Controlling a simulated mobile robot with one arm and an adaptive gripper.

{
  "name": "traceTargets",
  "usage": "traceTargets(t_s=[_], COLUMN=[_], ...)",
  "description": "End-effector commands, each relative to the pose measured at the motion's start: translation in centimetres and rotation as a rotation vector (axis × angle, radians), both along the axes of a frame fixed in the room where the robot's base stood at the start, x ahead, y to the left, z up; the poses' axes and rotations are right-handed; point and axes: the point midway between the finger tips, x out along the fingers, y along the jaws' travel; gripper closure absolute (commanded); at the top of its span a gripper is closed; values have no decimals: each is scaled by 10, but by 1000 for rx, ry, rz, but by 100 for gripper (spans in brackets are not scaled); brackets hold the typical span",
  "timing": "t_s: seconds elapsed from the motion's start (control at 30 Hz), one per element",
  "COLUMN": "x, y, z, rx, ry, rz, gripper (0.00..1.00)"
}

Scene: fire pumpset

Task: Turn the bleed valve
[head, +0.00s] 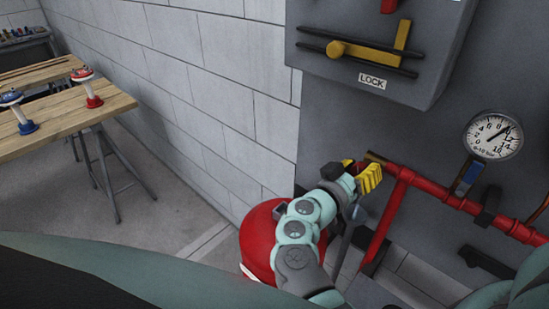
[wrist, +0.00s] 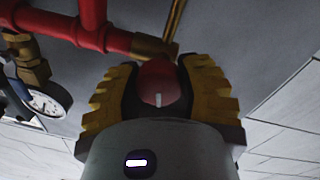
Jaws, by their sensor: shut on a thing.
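The bleed valve has a red knob with a white mark (wrist: 157,84), seen in the wrist view beside the brass fitting (wrist: 150,46) at the end of the red pipe. My gripper (wrist: 160,68) has yellow and black fingers, one on each side of the knob, and is shut on it. In the head view my gripper (head: 358,179) is at the left end of the red pipe (head: 405,176). The knob is hidden there by the fingers. The brass pipe end (head: 377,157) shows just above them.
A pressure gauge (head: 492,135) stands right of my gripper. A grey box with a yellow lever (head: 365,52) and a LOCK label hangs above. A red rounded object (head: 258,240) is below my arm. A wooden table (head: 65,110) with valves stands at left; floor between is clear.

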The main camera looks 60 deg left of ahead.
Motion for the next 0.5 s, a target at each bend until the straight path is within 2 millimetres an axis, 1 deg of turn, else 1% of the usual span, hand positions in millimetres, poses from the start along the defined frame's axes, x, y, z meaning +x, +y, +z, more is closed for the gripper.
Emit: traceTargets(t_s=[0.5], x=[-2], y=[2], z=[0], rx=[-476], ry=[-118], rz=[7], gripper=[97])
